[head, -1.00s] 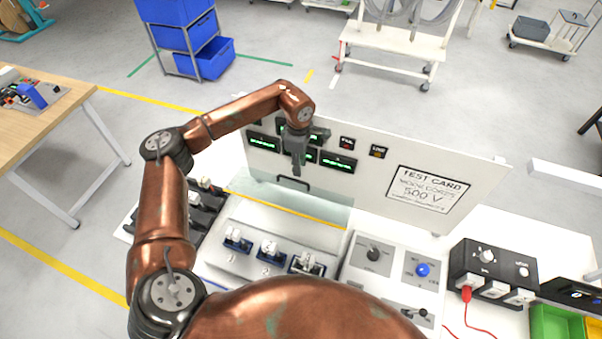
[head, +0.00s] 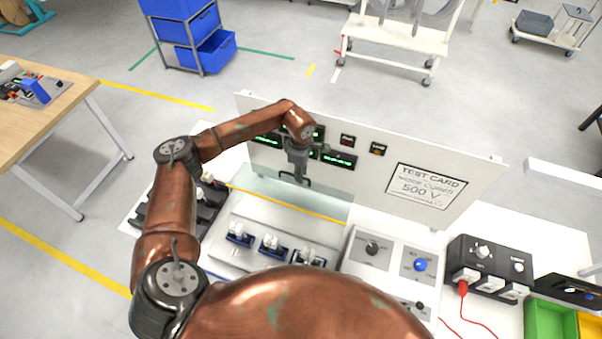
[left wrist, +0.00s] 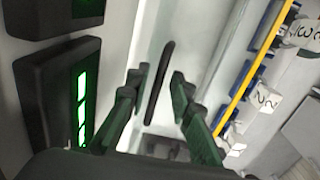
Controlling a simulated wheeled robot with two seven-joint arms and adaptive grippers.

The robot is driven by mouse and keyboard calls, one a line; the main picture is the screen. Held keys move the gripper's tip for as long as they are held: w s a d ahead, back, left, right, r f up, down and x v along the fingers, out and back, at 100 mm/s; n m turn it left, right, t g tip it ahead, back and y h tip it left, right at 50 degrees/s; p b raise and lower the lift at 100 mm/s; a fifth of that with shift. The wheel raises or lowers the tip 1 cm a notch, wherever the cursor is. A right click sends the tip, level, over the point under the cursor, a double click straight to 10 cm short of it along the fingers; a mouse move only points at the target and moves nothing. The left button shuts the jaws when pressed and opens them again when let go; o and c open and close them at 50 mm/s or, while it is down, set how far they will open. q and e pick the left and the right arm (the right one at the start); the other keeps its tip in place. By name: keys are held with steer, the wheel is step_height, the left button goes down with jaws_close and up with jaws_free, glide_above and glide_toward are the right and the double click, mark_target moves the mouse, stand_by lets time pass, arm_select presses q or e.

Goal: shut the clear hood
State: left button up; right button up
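The clear hood (head: 325,206) is a see-through panel in front of the white back panel in the head view; a yellow strip runs along its lower side. Its black bar handle (left wrist: 160,85) lies between the two fingers of my left gripper (left wrist: 155,92) in the left wrist view. The fingers are apart, with visible gaps on both sides of the bar. In the head view the left gripper (head: 300,175) is at the handle and partly hides it. My right gripper is not in view.
The white back panel (head: 470,165) carries green-lit meters and a test card (head: 427,187). Numbered switches (head: 270,245) sit in front of the hood. A knob panel (head: 390,258), a black box with a red plug (head: 487,265) and a green bin (head: 550,318) stand to the right.

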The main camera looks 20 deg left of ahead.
arm_select(q)
jaws_close()
stand_by(0.5)
